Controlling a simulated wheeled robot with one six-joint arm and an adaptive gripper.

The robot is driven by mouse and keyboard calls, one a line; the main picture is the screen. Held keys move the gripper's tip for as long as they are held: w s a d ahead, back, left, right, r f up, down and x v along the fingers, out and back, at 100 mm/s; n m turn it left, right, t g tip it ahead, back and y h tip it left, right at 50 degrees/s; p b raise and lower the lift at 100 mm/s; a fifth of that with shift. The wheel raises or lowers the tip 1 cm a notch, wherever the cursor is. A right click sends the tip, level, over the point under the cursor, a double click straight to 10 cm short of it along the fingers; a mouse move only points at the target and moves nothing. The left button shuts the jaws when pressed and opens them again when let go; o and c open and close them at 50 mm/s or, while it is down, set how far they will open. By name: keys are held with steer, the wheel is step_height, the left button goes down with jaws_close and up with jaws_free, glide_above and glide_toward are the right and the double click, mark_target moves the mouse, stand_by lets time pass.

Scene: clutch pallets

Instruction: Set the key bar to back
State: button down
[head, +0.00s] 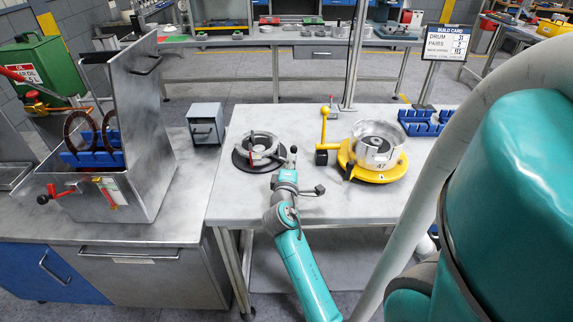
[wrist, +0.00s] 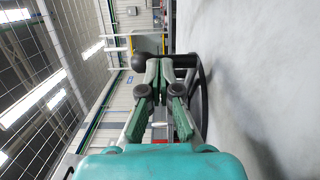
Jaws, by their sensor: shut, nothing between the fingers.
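A low round fixture with a black base (head: 243,163) and a grey metal ring (head: 262,141) stands on the table's left part. A dark bar with a black ball knob (head: 293,150) shows at its right side; I take this for the key bar, though no label shows. In the wrist view a black ball knob (wrist: 138,62) and a dark bar (wrist: 186,61) lie just past my fingertips. My gripper (wrist: 160,76) is shut and empty, with its tips close to the bar; I cannot tell whether they touch. In the head view my gripper (head: 286,175) is right of the black base.
A yellow turntable (head: 377,174) carrying a metal drum (head: 378,145) stands to the right, with a yellow-knobbed lever (head: 325,112) beside it. Blue blocks (head: 420,121) lie behind. A steel bin (head: 140,185) and a small grey box (head: 206,123) stand left. The table front is clear.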

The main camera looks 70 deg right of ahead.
steer(key=shift+s+d, duration=0.25)
steer(key=shift+d, duration=0.55)
steer(key=shift+s+d, duration=0.2)
steer(key=shift+d, duration=0.65)
